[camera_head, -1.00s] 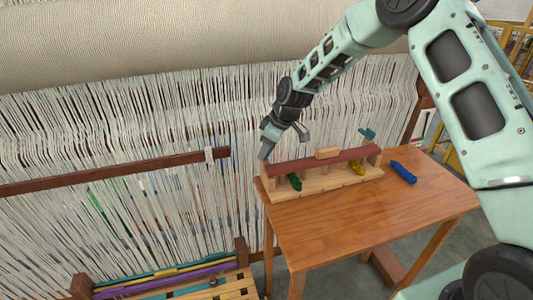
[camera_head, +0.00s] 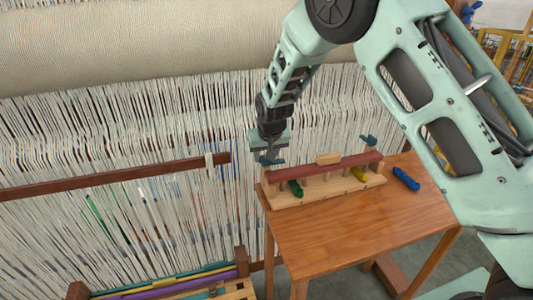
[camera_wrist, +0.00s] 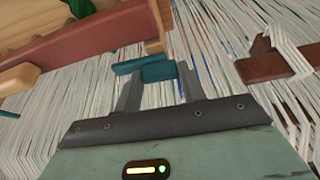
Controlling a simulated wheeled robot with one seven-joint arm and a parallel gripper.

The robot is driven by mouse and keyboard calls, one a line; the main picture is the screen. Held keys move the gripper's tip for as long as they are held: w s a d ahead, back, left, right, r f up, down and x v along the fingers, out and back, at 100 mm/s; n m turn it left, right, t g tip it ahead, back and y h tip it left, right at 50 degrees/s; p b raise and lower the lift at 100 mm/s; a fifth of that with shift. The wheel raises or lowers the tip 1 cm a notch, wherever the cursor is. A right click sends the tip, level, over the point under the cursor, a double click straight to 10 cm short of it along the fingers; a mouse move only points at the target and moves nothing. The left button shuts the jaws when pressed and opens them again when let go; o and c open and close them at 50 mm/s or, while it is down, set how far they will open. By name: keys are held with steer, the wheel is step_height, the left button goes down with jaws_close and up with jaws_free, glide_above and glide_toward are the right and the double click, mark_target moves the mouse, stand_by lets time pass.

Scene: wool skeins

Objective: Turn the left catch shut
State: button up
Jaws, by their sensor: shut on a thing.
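The left catch (camera_head: 277,162) is a small teal piece at the left end of the wooden rack (camera_head: 320,193). My gripper (camera_head: 270,156) points down over it and is shut on it. In the wrist view, the teal catch (camera_wrist: 152,72) shows at the fingertips of my gripper (camera_wrist: 160,76), its one end sticking out to the left. The fingers hide part of it. The right catch (camera_head: 369,140), also teal, stands at the rack's other end. A dark red bar (camera_head: 338,165) with a wooden handle (camera_head: 328,158) lies along the rack's top.
A green skein (camera_head: 296,188) and a yellow skein (camera_head: 358,174) sit in the rack. A blue skein (camera_head: 406,179) lies on the table (camera_head: 345,232) to its right. The loom's white warp threads (camera_head: 120,130) hang close behind and left of the rack.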

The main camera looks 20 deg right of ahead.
steer(key=m+h+p, duration=0.1)
steer(key=m, duration=0.1)
steer(key=m+h+p, duration=0.1)
steer(key=m, duration=0.2)
steer(key=shift+a+r+m+g, duration=0.1)
steer(key=shift+a+m+g, duration=0.1)
steer(key=shift+m+g, duration=0.1)
steer(key=m+h, duration=0.1)
steer(key=m, duration=0.1)
steer(key=m+g, duration=0.1)
steer(key=m, duration=0.2)
steer(key=shift+w+a+m+g+h+p, duration=0.1)
steer(key=shift+w+m+g+h+p, duration=0.05)
steer(key=shift+m+g+h+p, duration=0.2)
steer(key=o, duration=1)
steer(key=b+v, duration=0.3)
steer(key=v, duration=1.4)
steer(key=shift+a+r, duration=0.1)
